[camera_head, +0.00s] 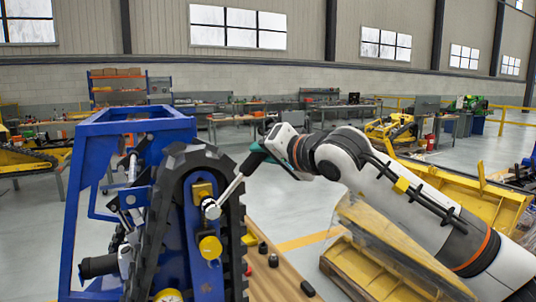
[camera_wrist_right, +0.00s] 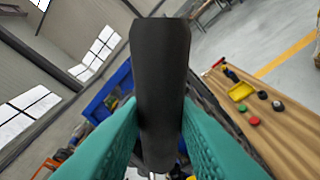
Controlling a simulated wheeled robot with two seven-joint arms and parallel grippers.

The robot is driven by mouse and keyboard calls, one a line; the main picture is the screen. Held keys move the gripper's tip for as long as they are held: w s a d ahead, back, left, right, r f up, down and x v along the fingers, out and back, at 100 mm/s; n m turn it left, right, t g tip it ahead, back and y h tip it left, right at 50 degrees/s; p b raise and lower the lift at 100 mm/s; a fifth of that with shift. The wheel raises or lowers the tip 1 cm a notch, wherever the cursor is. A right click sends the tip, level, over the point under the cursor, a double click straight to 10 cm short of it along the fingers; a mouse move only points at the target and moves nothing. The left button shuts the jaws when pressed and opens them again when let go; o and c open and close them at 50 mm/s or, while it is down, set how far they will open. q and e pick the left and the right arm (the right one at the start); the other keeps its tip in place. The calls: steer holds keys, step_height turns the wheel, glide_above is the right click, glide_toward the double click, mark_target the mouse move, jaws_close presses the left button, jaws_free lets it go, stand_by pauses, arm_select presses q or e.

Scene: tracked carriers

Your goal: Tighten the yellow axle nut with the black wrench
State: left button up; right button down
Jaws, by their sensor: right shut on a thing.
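My right gripper (camera_head: 262,155) has teal fingers and is shut on the black handle of the wrench (camera_wrist_right: 160,75). In the head view, the wrench's silver shaft (camera_head: 231,188) slants down and left to a round head (camera_head: 211,209) at the track carrier. A yellow block (camera_head: 202,190) sits just above that head, and a round yellow part (camera_head: 210,247) sits below it. I cannot tell which is the axle nut, or whether the wrench head is seated on one. In the right wrist view, the fingers (camera_wrist_right: 160,120) flank the handle.
A black rubber track (camera_head: 163,225) loops around the blue carrier, beside a blue frame (camera_head: 75,215). A wooden bench (camera_head: 262,285) at right carries small black parts; the wrist view also shows a yellow tray (camera_wrist_right: 241,91) and red and green pieces. Yellow machinery stands at far right.

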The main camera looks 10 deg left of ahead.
steer(key=shift+w+a+r, duration=0.15)
steer(key=shift+w+a, duration=0.2)
steer(key=shift+w, duration=0.2)
stand_by(2.6)
steer(key=shift+w+a, duration=0.1)
steer(key=shift+a, duration=0.05)
steer(key=shift+w+a, duration=0.15)
steer(key=shift+w, duration=0.2)
stand_by(1.3)
steer(key=shift+w+a, duration=0.25)
stand_by(0.7)
steer(key=c, duration=1.8)
jaws_free()
steer(key=shift+c, duration=0.2)
jaws_close()
